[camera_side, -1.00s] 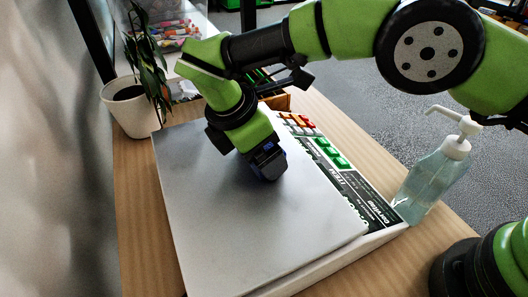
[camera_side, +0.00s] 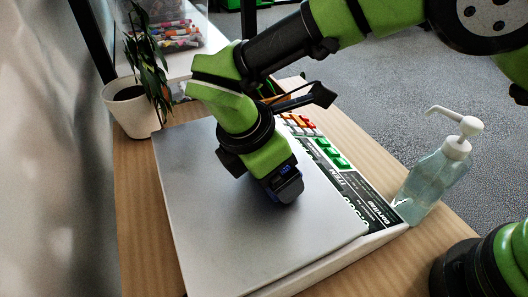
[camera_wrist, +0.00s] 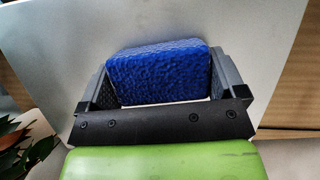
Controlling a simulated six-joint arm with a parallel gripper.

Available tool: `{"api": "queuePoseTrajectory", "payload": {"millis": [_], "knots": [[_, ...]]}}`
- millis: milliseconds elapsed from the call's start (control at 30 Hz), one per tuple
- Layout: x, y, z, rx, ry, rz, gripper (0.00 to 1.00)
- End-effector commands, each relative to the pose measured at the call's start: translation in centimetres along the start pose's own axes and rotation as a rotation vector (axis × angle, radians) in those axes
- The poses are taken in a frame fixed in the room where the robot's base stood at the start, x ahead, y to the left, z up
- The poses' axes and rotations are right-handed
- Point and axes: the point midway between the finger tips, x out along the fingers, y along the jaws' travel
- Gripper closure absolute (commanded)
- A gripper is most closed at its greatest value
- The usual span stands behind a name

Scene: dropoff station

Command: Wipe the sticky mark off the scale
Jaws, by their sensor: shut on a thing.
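The scale (camera_side: 215,240) lies on the wooden table with its flat grey plate facing up; its keypad and display panel run along the right side. My gripper (camera_side: 285,187) is over the right part of the plate, low down. In the wrist view my gripper (camera_wrist: 160,82) is shut on a blue sponge (camera_wrist: 158,75), one finger at each end. In the side view only a little of the sponge shows between the fingers. It is at or just above the plate; I cannot tell if they touch. I see no sticky mark on the visible plate.
A pump bottle (camera_side: 432,180) of pale liquid stands right of the scale. A potted plant (camera_side: 131,108) stands at the back left. A clear box of markers (camera_side: 178,32) is behind. The table (camera_side: 140,215) is bare along the scale's left side.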

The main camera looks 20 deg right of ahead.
Motion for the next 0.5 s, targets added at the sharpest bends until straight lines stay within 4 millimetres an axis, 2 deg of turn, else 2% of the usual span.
{"api": "queuePoseTrajectory", "payload": {"millis": [500], "knots": [[-0.1,-4.8,-0.4,-0.003,-0.003,-0.004,0.29]]}}
